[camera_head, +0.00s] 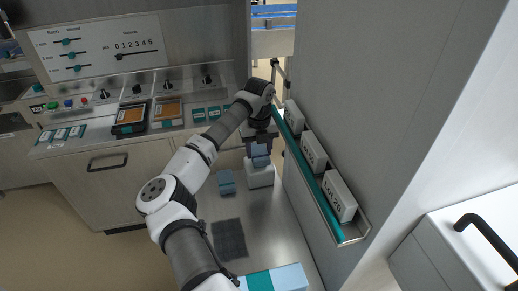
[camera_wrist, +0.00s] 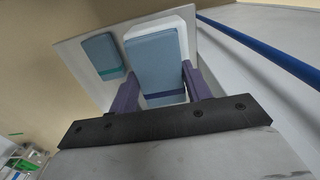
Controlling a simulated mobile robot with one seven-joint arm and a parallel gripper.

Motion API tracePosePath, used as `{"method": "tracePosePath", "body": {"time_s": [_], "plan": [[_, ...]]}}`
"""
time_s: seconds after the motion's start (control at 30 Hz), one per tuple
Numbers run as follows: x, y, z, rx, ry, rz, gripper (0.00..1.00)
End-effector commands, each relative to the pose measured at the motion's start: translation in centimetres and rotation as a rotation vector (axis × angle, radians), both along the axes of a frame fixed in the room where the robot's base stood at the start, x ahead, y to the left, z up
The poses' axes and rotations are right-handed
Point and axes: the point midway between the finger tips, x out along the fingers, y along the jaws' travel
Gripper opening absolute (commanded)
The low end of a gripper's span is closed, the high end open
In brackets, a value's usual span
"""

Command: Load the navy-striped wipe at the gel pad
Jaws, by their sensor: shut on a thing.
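The navy-striped wipe (camera_wrist: 154,62) is a blue block with a dark blue band near its lower end in the wrist view. My gripper (camera_wrist: 160,72) has its purple fingers shut on its two sides. In the head view the gripper (camera_head: 260,143) holds the wipe (camera_head: 261,161) above or on a white block (camera_head: 261,178); I cannot tell whether they touch. A second blue block (camera_head: 227,182) lies to the left; the wrist view shows its teal band (camera_wrist: 112,73). No part is clearly recognisable as the gel pad.
A narrow teal-edged shelf (camera_head: 315,190) with white boxes (camera_head: 341,196) runs close along the right wall. A dark mat (camera_head: 229,240) and a teal-and-white box (camera_head: 273,280) lie nearer. A counter with dark trays (camera_head: 130,120) stands left.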

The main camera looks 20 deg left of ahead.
Motion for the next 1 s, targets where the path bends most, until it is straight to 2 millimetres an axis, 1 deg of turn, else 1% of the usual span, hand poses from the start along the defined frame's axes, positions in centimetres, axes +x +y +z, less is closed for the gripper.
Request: {"method": "tracePosePath", "body": {"time_s": [1.0], "plan": [[0.0, 0.0, -1.2, -0.001, 0.001, 0.0, 0.3]]}}
